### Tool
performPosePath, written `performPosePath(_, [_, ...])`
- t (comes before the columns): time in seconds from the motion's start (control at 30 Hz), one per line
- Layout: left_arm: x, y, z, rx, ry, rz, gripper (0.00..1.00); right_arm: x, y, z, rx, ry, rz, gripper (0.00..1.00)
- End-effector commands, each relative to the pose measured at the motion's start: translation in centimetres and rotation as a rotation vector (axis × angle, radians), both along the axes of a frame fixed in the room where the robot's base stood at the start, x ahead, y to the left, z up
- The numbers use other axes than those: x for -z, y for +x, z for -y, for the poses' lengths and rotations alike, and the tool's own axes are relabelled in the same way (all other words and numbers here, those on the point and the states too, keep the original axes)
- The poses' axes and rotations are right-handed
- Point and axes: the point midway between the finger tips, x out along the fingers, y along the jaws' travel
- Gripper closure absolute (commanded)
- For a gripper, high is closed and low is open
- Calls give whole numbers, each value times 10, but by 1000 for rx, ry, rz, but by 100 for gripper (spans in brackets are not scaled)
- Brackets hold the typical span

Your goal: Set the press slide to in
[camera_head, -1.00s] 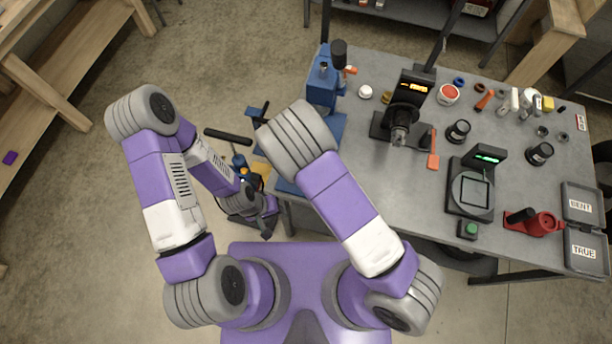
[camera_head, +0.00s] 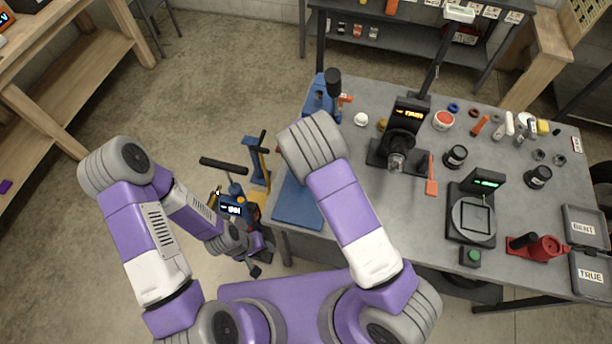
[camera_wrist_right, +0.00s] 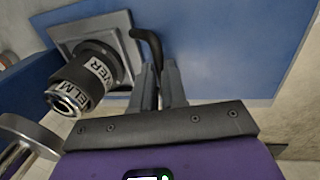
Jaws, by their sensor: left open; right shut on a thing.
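The press (camera_head: 318,98) is a blue machine with a black top knob at the table's left end. Its blue base plate (camera_head: 297,205) shows beside my right arm. In the right wrist view, a grey square slide block (camera_wrist_right: 122,45) carrying a dark cylinder (camera_wrist_right: 82,80) lies on the blue surface. A black hooked handle (camera_wrist_right: 148,38) rises beside it. My right gripper (camera_wrist_right: 159,85) is shut on this handle; my right arm hides it in the head view. My left gripper (camera_head: 256,262) is open, low beside the table's left edge. The slide's travel is hard to judge.
A yellow and blue wheeled device with a lit display (camera_head: 231,209) stands close to my left gripper. A lit-display machine (camera_head: 404,125), a round-topped gauge (camera_head: 472,218) and a red tool (camera_head: 538,247) stand on the table. Floor is clear toward the wooden bench (camera_head: 90,95).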

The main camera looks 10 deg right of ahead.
Motion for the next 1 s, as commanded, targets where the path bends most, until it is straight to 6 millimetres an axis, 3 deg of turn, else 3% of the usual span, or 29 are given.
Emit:
performPosePath(0.03, [0, 0, 0, 0, 0, 0, 57, -3, 6, 2, 2, -3, 18, 86])
performPosePath(0.2, [0, 0, 0, 0, 0, 0, 57, -3, 5, 1, 0, -2, 16, 62])
performPosePath(0.57, [0, 0, 0, 0, 0, 0, 57, -8, 3, 0, -1, -2, 12, 62])
performPosePath(1.0, [-1, 0, 0, 0, 0, 0, 57, -71, -8, -4, 0, -1, 14, 62])
